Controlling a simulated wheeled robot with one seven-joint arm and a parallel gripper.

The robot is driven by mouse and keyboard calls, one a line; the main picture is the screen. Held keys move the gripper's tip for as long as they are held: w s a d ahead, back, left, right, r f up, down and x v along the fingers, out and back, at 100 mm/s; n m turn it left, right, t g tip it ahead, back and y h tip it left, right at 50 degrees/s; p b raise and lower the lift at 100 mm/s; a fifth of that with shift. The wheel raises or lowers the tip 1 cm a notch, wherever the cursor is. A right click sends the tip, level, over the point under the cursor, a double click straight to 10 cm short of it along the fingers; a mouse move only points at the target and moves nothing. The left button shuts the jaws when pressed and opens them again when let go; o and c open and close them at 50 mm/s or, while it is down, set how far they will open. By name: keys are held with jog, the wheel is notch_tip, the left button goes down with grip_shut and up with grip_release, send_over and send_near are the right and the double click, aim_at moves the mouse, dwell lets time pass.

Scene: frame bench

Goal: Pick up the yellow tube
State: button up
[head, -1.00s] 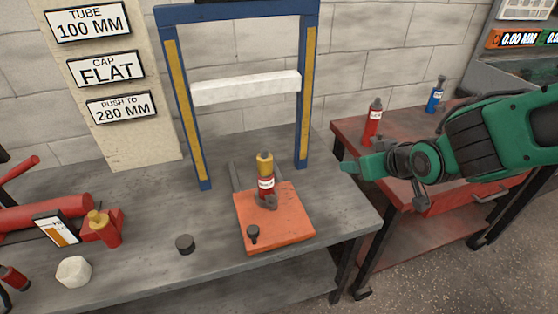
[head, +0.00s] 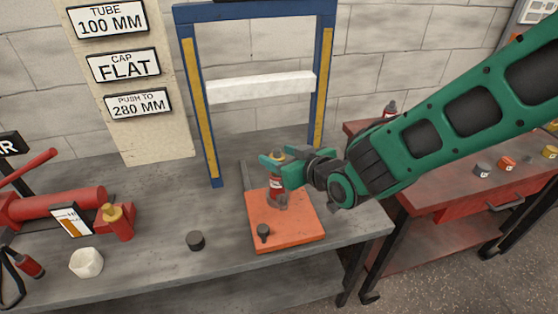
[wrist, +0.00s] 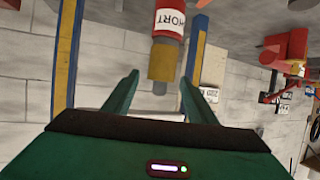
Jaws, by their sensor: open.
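The yellow tube (head: 277,157) sits upright on top of a red bottle jack (head: 276,185) on the orange plate (head: 300,228); in the head view my gripper partly hides it. The wrist view, which looks upside down, shows the yellow tube (wrist: 163,62) with a grey end, joined to the red body (wrist: 169,20) with a white "SHORT" label. My gripper (head: 273,158) is open at the tube's height, with a finger on either side. In the wrist view gaps show between the tube and both fingers (wrist: 159,77).
A blue press frame (head: 325,75) with a white crossbar (head: 262,87) stands just behind the plate. A dark knob (head: 263,232) is on the plate, a black puck (head: 195,240) and white block (head: 86,262) left of it. A red tool with a yellow-topped cylinder (head: 117,220) lies farther left.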

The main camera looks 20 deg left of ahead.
jog(key=x, duration=0.5)
jog(key=shift+w+f, duration=0.1)
jog(key=shift+f, duration=0.05)
jog(key=shift+c, duration=0.7)
jog(key=c, duration=1.1)
